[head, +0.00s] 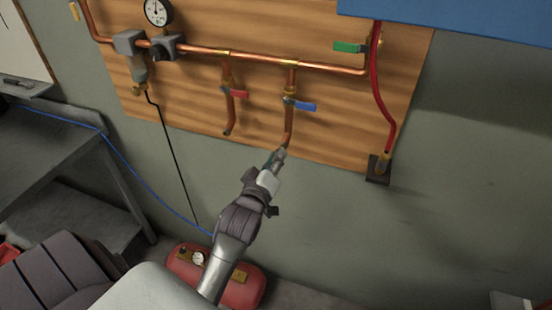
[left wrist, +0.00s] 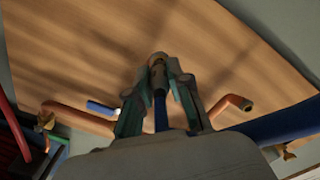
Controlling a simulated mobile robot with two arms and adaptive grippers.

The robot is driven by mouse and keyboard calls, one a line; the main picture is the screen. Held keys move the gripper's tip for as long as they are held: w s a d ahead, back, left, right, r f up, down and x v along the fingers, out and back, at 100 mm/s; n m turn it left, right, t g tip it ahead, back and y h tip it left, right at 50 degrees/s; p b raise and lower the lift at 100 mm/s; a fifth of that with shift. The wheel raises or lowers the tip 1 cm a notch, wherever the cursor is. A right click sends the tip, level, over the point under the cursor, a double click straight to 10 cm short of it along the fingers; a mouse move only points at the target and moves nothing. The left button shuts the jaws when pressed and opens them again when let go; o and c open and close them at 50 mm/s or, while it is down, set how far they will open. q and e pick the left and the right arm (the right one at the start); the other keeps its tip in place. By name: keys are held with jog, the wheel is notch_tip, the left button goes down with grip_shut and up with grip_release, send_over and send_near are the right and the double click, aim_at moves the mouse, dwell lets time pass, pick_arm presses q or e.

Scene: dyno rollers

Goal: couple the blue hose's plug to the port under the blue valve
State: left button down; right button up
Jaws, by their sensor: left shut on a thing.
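My left gripper (head: 280,155) is shut at the lower end of the copper pipe (head: 289,128) under the blue valve (head: 299,104). In the left wrist view its fingers (left wrist: 158,78) close around the plug (left wrist: 157,65), with a blue hose (left wrist: 161,112) running back between them. The plug's tip and the pipe's end are very close in the head view. The gripper hides the port, so I cannot tell whether they are joined. The blue handle (left wrist: 102,107) shows left of the fingers. My right gripper is not in view.
The red valve (head: 232,92) has its own down-pipe to the left; its open end (left wrist: 247,104) shows in the wrist view. A red hose (head: 380,95) hangs at the right. The red compressor (head: 235,285) stands below. A workbench (head: 50,150) is at the left.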

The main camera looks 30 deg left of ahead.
pick_arm(q)
jog(key=shift+w, duration=0.2)
jog(key=shift+w+a, duration=0.15)
jog(key=shift+w, duration=0.2)
jog(key=c, duration=1)
grip_release()
jog(key=shift+s, duration=0.1)
jog(key=v, duration=1.2)
